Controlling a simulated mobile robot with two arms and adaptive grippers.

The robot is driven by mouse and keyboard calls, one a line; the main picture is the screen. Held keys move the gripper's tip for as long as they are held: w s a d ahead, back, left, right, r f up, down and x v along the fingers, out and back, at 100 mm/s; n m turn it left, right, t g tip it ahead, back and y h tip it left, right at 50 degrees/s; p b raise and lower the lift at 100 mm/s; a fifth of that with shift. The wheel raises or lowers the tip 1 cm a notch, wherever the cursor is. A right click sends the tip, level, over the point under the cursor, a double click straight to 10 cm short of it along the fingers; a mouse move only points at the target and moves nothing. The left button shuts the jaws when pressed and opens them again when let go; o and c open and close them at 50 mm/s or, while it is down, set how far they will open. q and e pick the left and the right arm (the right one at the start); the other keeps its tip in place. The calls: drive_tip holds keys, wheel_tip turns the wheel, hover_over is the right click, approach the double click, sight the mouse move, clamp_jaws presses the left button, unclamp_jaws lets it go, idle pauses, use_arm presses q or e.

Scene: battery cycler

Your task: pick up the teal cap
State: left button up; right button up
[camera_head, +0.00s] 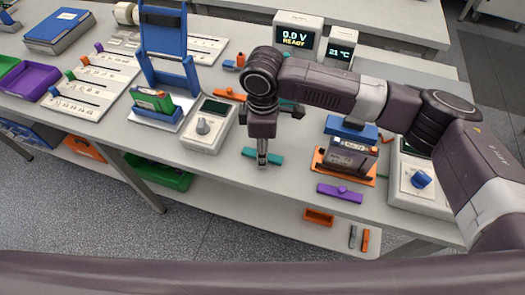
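The teal cap (276,159) is a flat bar lying on the grey bench near its front edge, between the left device with a grey knob and the orange-based battery holder. My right gripper (262,161) comes down from above onto the middle of the cap and hides that part. Its fingers show as one narrow column, so whether they are open or closed around the cap cannot be told. My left gripper is out of view.
A grey-knobbed device (206,127) stands left of the cap. A battery (346,149) in an orange holder (322,165) is to the right, with a purple cap (340,193) in front. An orange cap (229,94) lies behind. A blue stand (163,45) rises at left.

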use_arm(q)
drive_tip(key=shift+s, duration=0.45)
use_arm(e)
drive_tip(key=c, duration=1.1)
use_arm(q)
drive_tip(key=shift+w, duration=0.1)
use_arm(e)
drive_tip(key=shift+o, duration=0.2)
